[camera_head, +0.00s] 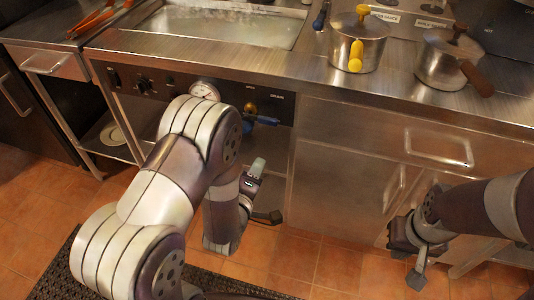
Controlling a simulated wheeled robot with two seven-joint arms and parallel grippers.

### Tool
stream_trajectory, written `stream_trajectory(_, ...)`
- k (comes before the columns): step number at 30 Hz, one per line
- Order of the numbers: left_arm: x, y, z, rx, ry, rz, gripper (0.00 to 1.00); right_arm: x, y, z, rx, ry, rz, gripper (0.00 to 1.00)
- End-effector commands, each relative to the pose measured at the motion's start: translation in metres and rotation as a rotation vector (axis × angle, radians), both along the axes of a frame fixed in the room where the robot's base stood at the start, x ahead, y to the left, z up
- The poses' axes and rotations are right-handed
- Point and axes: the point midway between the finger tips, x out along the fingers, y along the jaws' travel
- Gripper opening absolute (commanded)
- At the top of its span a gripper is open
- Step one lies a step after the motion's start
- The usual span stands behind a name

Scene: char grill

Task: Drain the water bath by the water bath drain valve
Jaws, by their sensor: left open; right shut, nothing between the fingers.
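The water bath (232,24) is a metal basin set into the counter at the top of the head view. Its drain valve (262,120) has a blue handle and a brass body, on the dark front panel under the counter beside a "DRAIN" label. My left arm crosses in front of the panel and covers part of it. My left gripper (263,191) is open and empty, below the valve and apart from it. My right gripper (416,275) is shut and empty, low in front of the cabinet at the right.
A round gauge (204,90) and dark knobs (143,85) sit on the same panel. A pot with a yellow handle (356,55) and a pot with a brown handle (477,78) stand on the counter. Steel cabinet doors (340,190) are at the right. Orange tongs (97,20) lie far left.

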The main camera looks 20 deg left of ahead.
Motion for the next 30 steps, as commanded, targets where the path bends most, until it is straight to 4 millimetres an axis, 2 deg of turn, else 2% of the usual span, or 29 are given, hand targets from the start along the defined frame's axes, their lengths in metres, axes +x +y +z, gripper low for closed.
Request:
stream_trajectory(1, 0.006, 0.0, 0.025, -0.087, -0.1, 0.018, 0.49, 0.0, 0.0, 0.005, 0.0, -0.001, 0.0, 0.0)
stream_trajectory(2, 0.009, 0.0, 0.037, -0.14, -0.156, 0.026, 0.49, 0.0, 0.0, 0.005, 0.0, -0.001, 0.0, 0.0)
stream_trajectory(3, 0.009, 0.0, 0.049, -0.202, -0.209, 0.032, 0.49, 0.0, 0.0, 0.005, 0.0, -0.001, 0.0, 0.0)
stream_trajectory(5, 0.011, 0.0, 0.058, -0.267, -0.251, 0.035, 0.49, 0.0, 0.0, 0.005, 0.0, -0.001, 0.0, 0.0)
stream_trajectory(8, 0.02, 0.0, 0.058, -0.299, -0.251, 0.04, 0.49, 0.0, 0.0, 0.004, 0.0, 0.0, 0.0, 0.0)
stream_trajectory(18, 0.103, -0.003, 0.057, -0.295, -0.25, 0.038, 0.49, 0.0, 0.0, -0.003, 0.0, 0.0, 0.0, 0.0)
stream_trajectory(21, 0.121, -0.004, 0.057, -0.293, -0.25, 0.039, 0.49, 0.0, 0.0, -0.005, 0.0, 0.0, 0.0, 0.0)
stream_trajectory(25, 0.133, -0.004, 0.057, -0.294, -0.247, 0.039, 0.49, 0.0, 0.0, -0.006, 0.0, 0.0, 0.0, 0.0)
stream_trajectory(30, 0.137, -0.004, 0.058, -0.293, -0.247, 0.038, 0.49, 0.0, 0.0, -0.006, 0.0, 0.0, 0.0, 0.0)
